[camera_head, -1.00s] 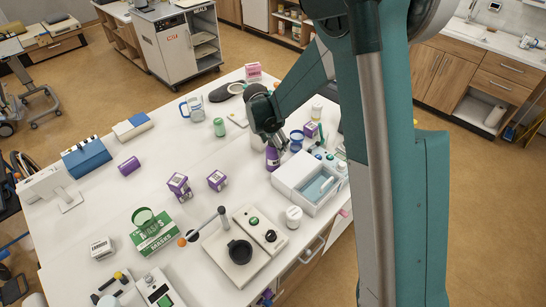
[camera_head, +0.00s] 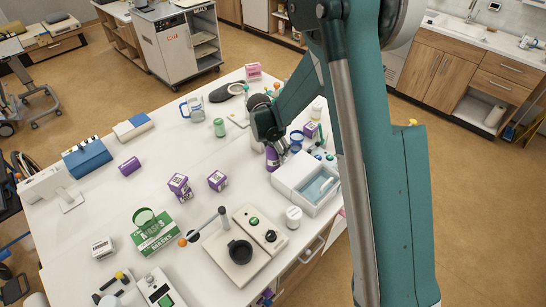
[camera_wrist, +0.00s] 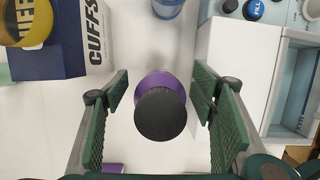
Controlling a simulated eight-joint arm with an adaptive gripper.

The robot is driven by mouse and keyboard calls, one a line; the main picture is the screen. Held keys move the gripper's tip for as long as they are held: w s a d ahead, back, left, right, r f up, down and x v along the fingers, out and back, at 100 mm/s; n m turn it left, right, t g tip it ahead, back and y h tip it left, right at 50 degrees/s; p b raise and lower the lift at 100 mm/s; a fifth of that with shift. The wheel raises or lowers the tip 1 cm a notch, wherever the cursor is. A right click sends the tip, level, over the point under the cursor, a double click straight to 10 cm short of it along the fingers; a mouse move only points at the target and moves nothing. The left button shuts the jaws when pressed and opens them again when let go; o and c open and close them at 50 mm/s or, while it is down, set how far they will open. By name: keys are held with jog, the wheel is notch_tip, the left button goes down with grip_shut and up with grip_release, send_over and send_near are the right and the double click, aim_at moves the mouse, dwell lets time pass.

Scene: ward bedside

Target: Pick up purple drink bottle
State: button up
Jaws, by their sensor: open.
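The purple drink bottle (camera_head: 272,158) stands upright on the white table beside the white box with a tray. In the wrist view its dark cap and purple shoulder (camera_wrist: 160,108) show from above, between the two green finger pads. My gripper (camera_head: 272,140) is open over the bottle. In the wrist view my gripper (camera_wrist: 165,112) has a finger on each side of the bottle, with a gap on both sides. The lower part of the bottle is hidden under its cap in the wrist view, and my arm covers its top in the head view.
The white box (camera_head: 304,182) stands close to the bottle's right. A dark blue and white CUFFS box (camera_wrist: 62,45) and a blue object (camera_wrist: 167,8) lie beyond it.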

jog(key=shift+w+d+f, duration=0.1)
jog(key=shift+f, duration=0.3)
dwell(0.3)
jog(key=c, duration=1.1)
